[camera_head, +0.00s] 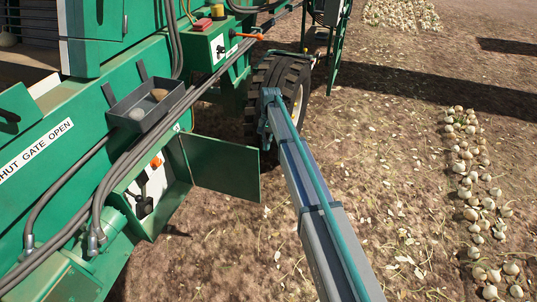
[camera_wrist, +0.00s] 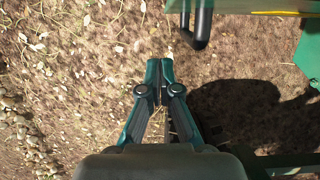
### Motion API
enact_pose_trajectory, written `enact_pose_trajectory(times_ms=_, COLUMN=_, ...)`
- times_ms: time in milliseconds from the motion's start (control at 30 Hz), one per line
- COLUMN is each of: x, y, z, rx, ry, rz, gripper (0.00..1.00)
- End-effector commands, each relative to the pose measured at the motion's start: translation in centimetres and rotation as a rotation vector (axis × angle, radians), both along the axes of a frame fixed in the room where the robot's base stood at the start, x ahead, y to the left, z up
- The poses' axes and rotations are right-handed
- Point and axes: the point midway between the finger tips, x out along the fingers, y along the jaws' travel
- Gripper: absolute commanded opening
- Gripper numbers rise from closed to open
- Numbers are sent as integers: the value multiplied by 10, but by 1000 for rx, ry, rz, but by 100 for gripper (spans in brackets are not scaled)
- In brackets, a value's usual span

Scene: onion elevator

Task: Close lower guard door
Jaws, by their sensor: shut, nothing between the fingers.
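The lower guard door (camera_head: 222,166) is a flat green panel in the head view. It stands open, swung outward to the right from a low green box on the machine's side. The open box (camera_head: 150,197) shows a pale inside with an orange knob and dark fittings. My gripper (camera_wrist: 160,73) is shut and empty in the wrist view, its teal fingertips together over bare soil. In the head view my arm reaches up to the right of the door, with a visible gap between them. I cannot tell whether the green parts in the wrist view include the door.
A dark tray (camera_head: 146,108) and thick hoses run above the box. A tyre (camera_head: 278,90) stands behind the door. A black bar (camera_wrist: 198,28) and green edges lie ahead and right in the wrist view. Onion rows (camera_head: 475,190) lie right; soil between is open.

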Motion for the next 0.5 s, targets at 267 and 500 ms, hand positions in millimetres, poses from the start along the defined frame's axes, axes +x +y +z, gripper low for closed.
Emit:
enact_pose_trajectory(times_ms=267, x=23, y=29, z=48, rx=-2, ry=-4, rz=-10, gripper=0)
enact_pose_trajectory(times_ms=500, x=16, y=31, z=25, rx=-2, ry=-1, rz=-11, gripper=0)
